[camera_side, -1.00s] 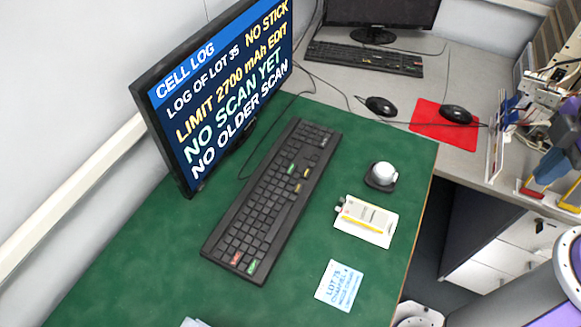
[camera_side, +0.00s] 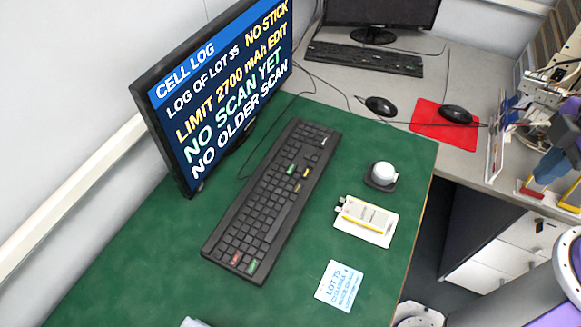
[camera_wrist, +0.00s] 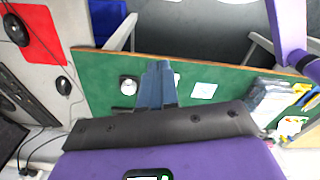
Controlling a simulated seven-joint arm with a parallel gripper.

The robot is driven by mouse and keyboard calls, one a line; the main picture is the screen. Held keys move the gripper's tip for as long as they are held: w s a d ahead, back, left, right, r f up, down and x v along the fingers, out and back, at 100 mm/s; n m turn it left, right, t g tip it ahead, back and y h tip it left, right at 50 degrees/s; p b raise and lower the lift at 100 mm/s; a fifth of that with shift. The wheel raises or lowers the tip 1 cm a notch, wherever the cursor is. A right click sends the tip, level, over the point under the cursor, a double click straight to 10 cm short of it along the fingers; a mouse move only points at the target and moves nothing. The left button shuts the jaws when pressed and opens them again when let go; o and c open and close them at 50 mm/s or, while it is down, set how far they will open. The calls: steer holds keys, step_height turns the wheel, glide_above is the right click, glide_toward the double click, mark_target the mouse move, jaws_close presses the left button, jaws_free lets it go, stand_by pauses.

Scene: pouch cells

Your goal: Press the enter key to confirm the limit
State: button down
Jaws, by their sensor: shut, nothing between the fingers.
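The black keyboard (camera_side: 272,195) lies on the green desk mat, below the monitor. It has a few coloured keys: green and yellow ones near its upper middle, and a red and a green one at its lower end. The key legends are too small to read, so I cannot tell which is enter. The monitor (camera_side: 222,95) reads "CELL LOG" and "LIMIT 2700 mAh" with "EDIT" beside it in yellow. My gripper (camera_wrist: 158,85) shows in the wrist view with its blue fingers together and empty, above the green mat. It is not seen in the side view, apart from the keyboard.
A white round-topped device (camera_side: 384,173), a pouch cell on a white card (camera_side: 367,221) and a lot label (camera_side: 340,286) lie right of the keyboard. A second keyboard (camera_side: 365,58), two mice and a red pad (camera_side: 430,121) are on the grey desk behind. The mat's front left is mostly clear.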

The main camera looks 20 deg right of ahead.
steer(key=w+a+f+m+y, duration=0.1)
steer(key=w+a+m+y, duration=0.1)
steer(key=w+a+m, duration=0.4)
steer(key=w+a+f+m+y, duration=0.1)
steer(key=w+a+m, duration=0.15)
steer(key=a, duration=0.45)
steer(key=m+t, duration=0.8)
steer(key=m, duration=1.8)
glide_above(293, 173)
step_height(293, 173, down, 9)
steer(key=shift+f+y, duration=0.2)
steer(key=shift+y, duration=0.1)
steer(key=shift+w+d, duration=0.1)
steer(key=shift+f, duration=4.4)
steer(key=shift+f, duration=0.15)
steer(key=shift+f, duration=0.3)
